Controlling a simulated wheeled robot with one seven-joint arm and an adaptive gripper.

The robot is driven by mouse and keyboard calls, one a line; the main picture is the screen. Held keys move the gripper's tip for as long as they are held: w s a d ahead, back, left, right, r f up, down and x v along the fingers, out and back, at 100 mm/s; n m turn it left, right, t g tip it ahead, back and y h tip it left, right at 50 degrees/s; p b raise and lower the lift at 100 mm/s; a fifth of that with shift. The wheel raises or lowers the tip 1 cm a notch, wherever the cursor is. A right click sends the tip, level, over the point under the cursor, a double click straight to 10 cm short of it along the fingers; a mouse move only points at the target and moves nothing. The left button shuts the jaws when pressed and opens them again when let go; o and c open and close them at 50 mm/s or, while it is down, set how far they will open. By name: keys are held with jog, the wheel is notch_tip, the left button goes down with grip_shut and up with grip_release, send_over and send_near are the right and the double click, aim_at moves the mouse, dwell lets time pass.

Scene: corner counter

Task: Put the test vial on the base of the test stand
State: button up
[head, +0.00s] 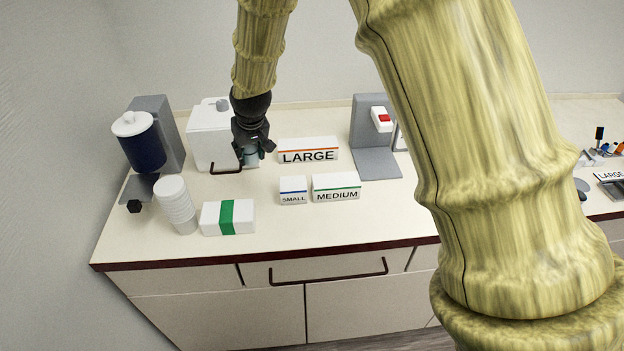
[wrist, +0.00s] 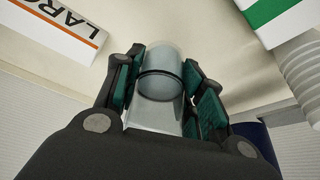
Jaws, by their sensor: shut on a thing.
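The test vial, a clear cylinder with a dark ring (wrist: 160,82), is held between the teal pads of my gripper (wrist: 162,95) in the wrist view. In the head view my gripper (head: 255,150) hangs over the back left of the counter, in front of a white appliance. The vial shows there only as a small pale blue-grey patch (head: 251,155), mostly hidden by the fingers. A grey L-shaped stand (head: 368,115), apparently the test stand, is to the right of my gripper. Its flat base (head: 378,164) looks bare, and a white block with a red top sits on its upright.
The LARGE (head: 308,143), SMALL (head: 293,184) and MEDIUM (head: 336,181) sign blocks stand between gripper and stand. The white appliance (head: 205,135), a blue canister (head: 143,148), stacked white cups (head: 176,203) and a green-banded box (head: 240,215) are at the left. My arm hides the right-centre counter.

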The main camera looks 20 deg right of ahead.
jog(key=shift+f+b, duration=0.3)
jog(key=shift+f, duration=0.25)
jog(key=shift+f+p, duration=1.75)
jog(key=shift+f, duration=3.25)
jog(key=shift+f, duration=0.1)
jog(key=o, duration=1.1)
